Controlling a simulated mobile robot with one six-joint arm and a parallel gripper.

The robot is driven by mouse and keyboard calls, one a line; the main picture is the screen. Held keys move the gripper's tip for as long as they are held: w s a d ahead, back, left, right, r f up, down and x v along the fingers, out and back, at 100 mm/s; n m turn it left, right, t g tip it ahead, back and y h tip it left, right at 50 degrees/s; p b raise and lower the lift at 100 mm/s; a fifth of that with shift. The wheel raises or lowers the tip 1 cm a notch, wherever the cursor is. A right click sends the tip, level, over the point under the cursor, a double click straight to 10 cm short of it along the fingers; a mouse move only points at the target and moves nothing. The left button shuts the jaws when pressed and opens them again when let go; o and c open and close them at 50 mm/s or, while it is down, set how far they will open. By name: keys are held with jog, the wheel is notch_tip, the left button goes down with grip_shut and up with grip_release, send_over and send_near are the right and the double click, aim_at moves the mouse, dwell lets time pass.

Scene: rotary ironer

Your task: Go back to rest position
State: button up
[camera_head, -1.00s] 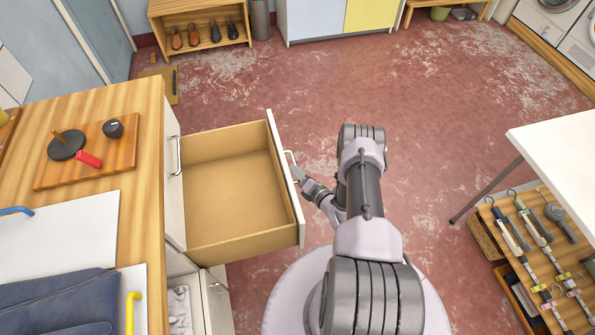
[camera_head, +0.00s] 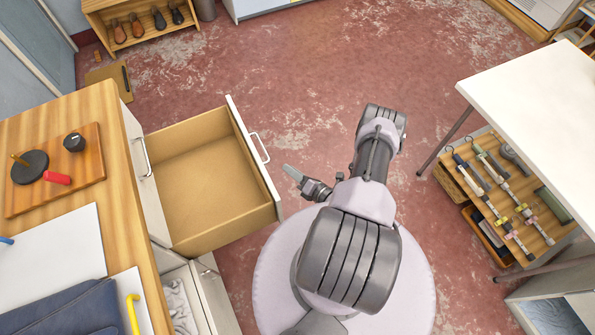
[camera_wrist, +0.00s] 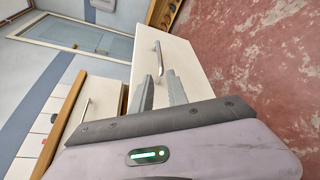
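My gripper (camera_head: 290,170) hangs to the right of the open drawer (camera_head: 215,180), apart from its silver handle (camera_head: 260,148). In the wrist view the two grey fingers (camera_wrist: 160,76) stand apart with nothing between them. The white drawer front (camera_wrist: 190,68) and its handle (camera_wrist: 157,58) lie beyond the fingertips. The drawer is pulled far out of the wooden-topped cabinet, and its inside looks empty.
A white table (camera_head: 540,100) stands on the right, with a rack of tools (camera_head: 500,190) below it. A low shoe shelf (camera_head: 140,25) stands at the back left. The red floor (camera_head: 300,75) between is clear.

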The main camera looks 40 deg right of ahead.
jog(key=v, duration=0.3)
dwell(0.4)
